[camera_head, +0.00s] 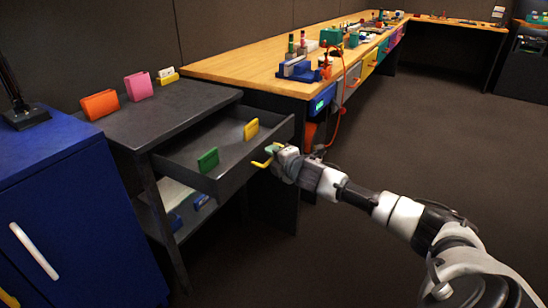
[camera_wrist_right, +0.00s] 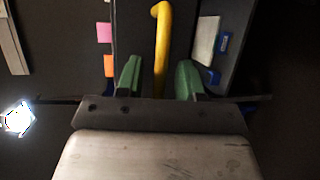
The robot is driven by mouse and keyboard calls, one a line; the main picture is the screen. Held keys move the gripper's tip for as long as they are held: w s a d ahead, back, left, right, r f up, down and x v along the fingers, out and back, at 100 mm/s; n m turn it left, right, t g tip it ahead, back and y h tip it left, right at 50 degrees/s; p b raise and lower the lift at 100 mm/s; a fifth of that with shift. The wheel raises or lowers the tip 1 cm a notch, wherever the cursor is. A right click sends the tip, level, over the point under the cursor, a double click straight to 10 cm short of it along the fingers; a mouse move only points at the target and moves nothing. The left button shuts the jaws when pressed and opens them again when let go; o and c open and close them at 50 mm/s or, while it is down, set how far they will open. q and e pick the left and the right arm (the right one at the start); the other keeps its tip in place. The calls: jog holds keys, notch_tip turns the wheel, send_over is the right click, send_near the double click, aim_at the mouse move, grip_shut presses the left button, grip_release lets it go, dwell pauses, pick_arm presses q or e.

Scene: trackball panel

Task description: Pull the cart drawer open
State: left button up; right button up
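The dark cart (camera_head: 150,115) stands between a blue cabinet and the wooden bench. Its drawer (camera_head: 228,183) is pulled well out, with a green block (camera_head: 208,160) and a yellow block (camera_head: 251,129) inside. A yellow bar handle (camera_head: 261,164) is on the drawer front. My right gripper (camera_head: 272,152) is at the handle. In the right wrist view the yellow handle (camera_wrist_right: 162,40) stands between the two green fingertips (camera_wrist_right: 159,78), with gaps on both sides, so the gripper is open around it. My left gripper is out of view.
Orange (camera_head: 99,105), pink (camera_head: 139,86) and yellow items stand on the cart top. The blue cabinet (camera_head: 70,215) is close on the left. The wooden bench (camera_head: 250,70) with coloured drawers runs behind the cart. The dark floor (camera_head: 430,130) at the right is clear.

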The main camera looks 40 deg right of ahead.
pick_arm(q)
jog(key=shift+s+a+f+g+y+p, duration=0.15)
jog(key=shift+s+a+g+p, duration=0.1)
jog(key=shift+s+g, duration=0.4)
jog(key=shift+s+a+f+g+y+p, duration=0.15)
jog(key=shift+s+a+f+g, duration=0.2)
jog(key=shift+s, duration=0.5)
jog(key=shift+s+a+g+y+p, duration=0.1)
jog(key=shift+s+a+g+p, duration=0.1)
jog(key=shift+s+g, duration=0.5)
pick_arm(e)
jog(key=s+r, duration=0.2)
jog(key=s, duration=0.8)
jog(key=shift+s, duration=0.35)
